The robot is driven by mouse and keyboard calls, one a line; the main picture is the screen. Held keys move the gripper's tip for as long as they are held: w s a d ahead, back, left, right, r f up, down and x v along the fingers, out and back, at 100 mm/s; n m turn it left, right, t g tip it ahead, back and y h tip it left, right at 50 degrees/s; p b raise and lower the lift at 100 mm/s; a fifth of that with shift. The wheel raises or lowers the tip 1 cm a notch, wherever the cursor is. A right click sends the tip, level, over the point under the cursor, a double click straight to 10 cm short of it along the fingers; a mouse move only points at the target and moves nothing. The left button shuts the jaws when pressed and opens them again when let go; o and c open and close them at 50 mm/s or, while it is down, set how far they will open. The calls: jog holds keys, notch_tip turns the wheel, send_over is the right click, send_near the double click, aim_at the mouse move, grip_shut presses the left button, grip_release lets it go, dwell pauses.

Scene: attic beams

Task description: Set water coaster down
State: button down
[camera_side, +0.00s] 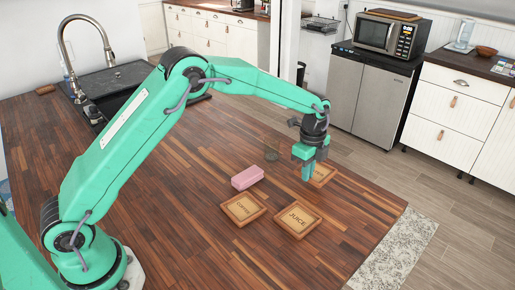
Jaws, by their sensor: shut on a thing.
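My gripper (307,168) points down over the right part of the wooden counter and is shut on a square tan coaster (324,175). The fingers cover much of this coaster, and its label cannot be read. It is at or just above the counter; I cannot tell whether it touches. A coaster marked JUICE (297,219) lies flat on the counter in front of it. A coaster marked COFFEE (242,208) lies flat to the left of the juice one.
A pink block (247,178) lies just behind the coffee coaster. The sink (115,85) and faucet are at the back left. The counter (200,240) is clear at front; its right edge is near.

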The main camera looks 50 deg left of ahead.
jog(key=shift+r, duration=0.35)
